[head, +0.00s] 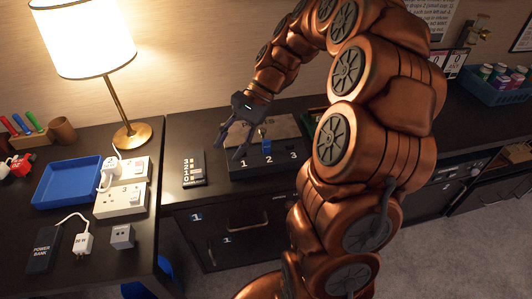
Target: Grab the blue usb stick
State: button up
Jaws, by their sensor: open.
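The blue USB stick (266,146) stands upright on a dark box with the white numbers 1, 2 and 3 (237,173), above the number 2. My gripper (238,150) is open and points down over the left part of the box, near number 1. The stick is just right of the fingers and apart from them in this view. Nothing shows between the fingers. The exact depth between the fingers and the stick is hard to tell.
A dark numbered panel (194,168) lies left of the box.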

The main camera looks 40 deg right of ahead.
jog(key=w+d+f+m+t+y+b, duration=0.1)
jog(key=w+d+f+m, duration=0.15)
jog(key=d, duration=0.35)
jog(key=w+d+f+m+t+y+b, duration=0.1)
jog(key=w+d+f+m+t, duration=0.15)
jog(key=d, duration=0.25)
jog(key=m+t, duration=0.2)
jog(key=m, duration=0.3)
send_near(268, 140)
jog(key=x, duration=0.3)
jog(key=shift+y, duration=0.3)
jog(key=shift+x, duration=3.85)
jog(key=shift+d+f, duration=0.15)
jog(key=shift+c, duration=0.2)
grip_shut()
